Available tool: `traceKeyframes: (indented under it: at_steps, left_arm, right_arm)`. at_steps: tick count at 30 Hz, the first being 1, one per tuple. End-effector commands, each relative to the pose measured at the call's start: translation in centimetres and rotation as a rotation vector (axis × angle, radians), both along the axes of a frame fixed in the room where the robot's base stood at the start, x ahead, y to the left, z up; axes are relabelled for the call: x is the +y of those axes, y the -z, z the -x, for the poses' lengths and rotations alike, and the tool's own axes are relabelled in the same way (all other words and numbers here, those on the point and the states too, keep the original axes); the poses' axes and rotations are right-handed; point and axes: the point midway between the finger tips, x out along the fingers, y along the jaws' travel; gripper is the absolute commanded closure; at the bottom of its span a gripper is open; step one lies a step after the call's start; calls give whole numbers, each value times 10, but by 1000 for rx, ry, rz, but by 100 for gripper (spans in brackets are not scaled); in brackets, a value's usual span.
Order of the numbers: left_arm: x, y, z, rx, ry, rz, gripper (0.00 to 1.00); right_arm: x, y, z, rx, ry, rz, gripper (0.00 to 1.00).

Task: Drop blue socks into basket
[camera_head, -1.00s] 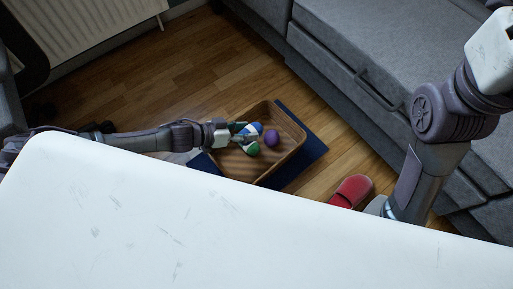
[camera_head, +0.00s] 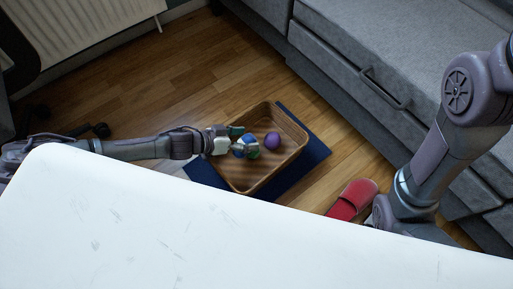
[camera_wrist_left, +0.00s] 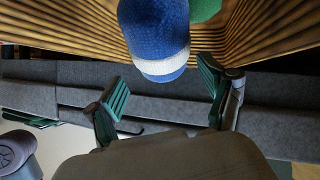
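A blue sock bundle with a white band (camera_wrist_left: 155,38) shows large in the left wrist view, against the wooden basket's ribbed inside. It also shows in the head view (camera_head: 240,151), small and partly covered by my gripper. The brown basket (camera_head: 297,128) stands on the floor beyond the white table. My left gripper (camera_wrist_left: 163,95) has its green-padded fingers spread, and the blue bundle shows beyond the fingertips with gaps on both sides. In the head view the left gripper (camera_head: 243,140) is over the basket's left part. My right gripper is not clearly visible; only the right arm shows.
A purple ball-like thing (camera_head: 273,141) lies in the basket, and a green thing (camera_wrist_left: 204,8) is beside the blue bundle. A dark blue mat (camera_head: 313,155) is under the basket. A red slipper (camera_head: 352,199) lies to the right. A grey sofa (camera_head: 375,50) bounds the floor.

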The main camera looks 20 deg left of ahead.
Motion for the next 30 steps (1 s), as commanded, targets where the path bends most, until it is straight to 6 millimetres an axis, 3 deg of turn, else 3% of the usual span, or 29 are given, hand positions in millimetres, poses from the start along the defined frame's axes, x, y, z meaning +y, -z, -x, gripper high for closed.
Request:
traceKeyframes:
  at_steps: [11, 24, 30]
  left_arm:
    - [7, -3, 6, 2, -1, -1, 18]
    - [68, -44, 52, 3, -1, -3, 18]
    - [82, -54, 63, 3, 0, 0, 18]
  right_arm:
    - [0, 0, 0, 1, 0, 0, 60]
    - [0, 0, 0, 1, 0, 0, 60]
    - [0, 0, 0, 1, 0, 0, 60]
